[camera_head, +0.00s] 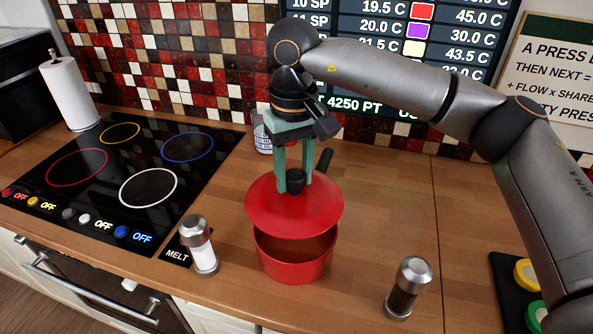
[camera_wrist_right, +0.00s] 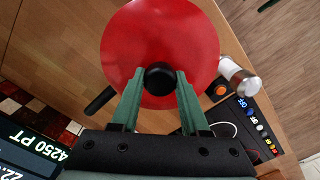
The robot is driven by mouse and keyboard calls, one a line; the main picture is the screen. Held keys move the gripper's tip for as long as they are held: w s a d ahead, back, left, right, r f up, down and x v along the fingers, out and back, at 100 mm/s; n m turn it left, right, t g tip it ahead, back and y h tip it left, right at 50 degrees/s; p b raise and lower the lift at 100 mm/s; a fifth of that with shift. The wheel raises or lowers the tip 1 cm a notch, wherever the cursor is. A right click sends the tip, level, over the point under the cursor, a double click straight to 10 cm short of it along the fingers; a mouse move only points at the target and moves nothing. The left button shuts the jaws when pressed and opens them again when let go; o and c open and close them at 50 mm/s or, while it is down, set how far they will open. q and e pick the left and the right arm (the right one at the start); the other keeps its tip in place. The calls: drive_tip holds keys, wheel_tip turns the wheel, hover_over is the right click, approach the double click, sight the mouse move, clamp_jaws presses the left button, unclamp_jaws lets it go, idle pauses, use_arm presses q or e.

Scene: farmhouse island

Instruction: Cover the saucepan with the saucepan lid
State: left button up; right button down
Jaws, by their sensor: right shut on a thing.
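The red saucepan (camera_head: 293,262) stands on the wooden counter, its dark handle (camera_head: 324,162) pointing to the back. The red saucepan lid (camera_head: 294,213) with a black knob (camera_head: 296,181) is above the pan, with a gap at the front through which the pan's inside shows. My right gripper (camera_head: 297,183) is shut on the lid's knob from above. In the right wrist view the lid (camera_wrist_right: 160,45) hides most of the pan, and the fingers (camera_wrist_right: 160,82) are on both sides of the knob. My left gripper is not in view.
A salt shaker (camera_head: 199,246) stands left of the pan, and a pepper shaker (camera_head: 408,288) stands to the right. A cooktop (camera_head: 115,170) is at the left. A white-labelled jar (camera_head: 262,138) is behind the gripper. A paper towel roll (camera_head: 68,92) stands at the back left.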

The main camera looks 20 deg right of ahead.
sight(294, 198)
drive_tip(key=shift+f+b, duration=2.15)
drive_tip(key=shift+f, duration=0.75)
drive_tip(key=shift+f, duration=0.2)
drive_tip(key=shift+f+b, duration=0.25)
drive_tip(key=shift+b, duration=0.05)
drive_tip(key=shift+f+b, duration=0.45)
drive_tip(key=shift+f, duration=0.05)
drive_tip(key=shift+c, duration=1.6)
unclamp_jaws()
drive_tip(key=shift+r+p, duration=2.15)
drive_tip(key=shift+r, duration=0.9)
